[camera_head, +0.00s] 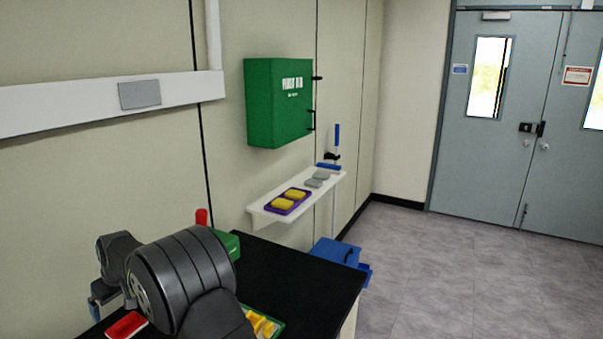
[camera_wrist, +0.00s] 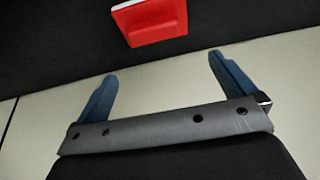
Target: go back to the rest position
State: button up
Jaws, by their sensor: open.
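My arm is folded low over the black bench (camera_head: 310,275) at the lower left of the head view, and its thick dark links hide part of the bench. My gripper (camera_wrist: 160,66) shows in the wrist view with its two blue fingers wide apart and nothing between them. In the head view only a bit of blue finger (camera_head: 98,303) shows at the left of the arm. A red block with a white edge (camera_wrist: 155,20) lies beyond the fingertips against a black surface, apart from them. A red piece also shows in the head view (camera_head: 127,325), beside the arm.
A green box (camera_head: 228,244) and a red upright item (camera_head: 201,217) stand behind the arm. A green tray with yellow pieces (camera_head: 278,330) lies right of it. A white wall shelf (camera_head: 262,215) holds a purple tray (camera_head: 273,205). A blue bin (camera_head: 335,252) stands beyond the bench.

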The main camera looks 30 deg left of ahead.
jog(key=w+d+r+m+t, duration=0.15)
jog(key=w+d+r, duration=0.25)
jog(key=w+r, duration=0.45)
jog(key=w+d+r+m, duration=0.2)
jog(key=w+d+r, duration=0.4)
jog(key=r, duration=0.4)
jog(key=w+d+r+m+t, duration=0.1)
jog(key=w+d+r+m, duration=0.15)
jog(key=w+r, duration=0.65)
jog(key=w+d+f+m+h, duration=0.1)
jog(key=w+d+f+m, duration=0.1)
jog(key=w+d+f, duration=0.7)
jog(key=w+d+f+m, duration=0.1)
jog(key=w+d+f, duration=0.2)
jog(key=d, duration=0.3)
jog(key=w+d+f+m+t, duration=0.1)
jog(key=w+d+f, duration=0.2)
jog(key=d+f, duration=0.3)
jog(key=w+d+f+m+h, duration=0.1)
jog(key=w+d+f, duration=0.2)
jog(key=d+f, duration=0.2)
jog(key=shift+w+d, duration=0.35)
jog(key=shift+d, duration=0.85)
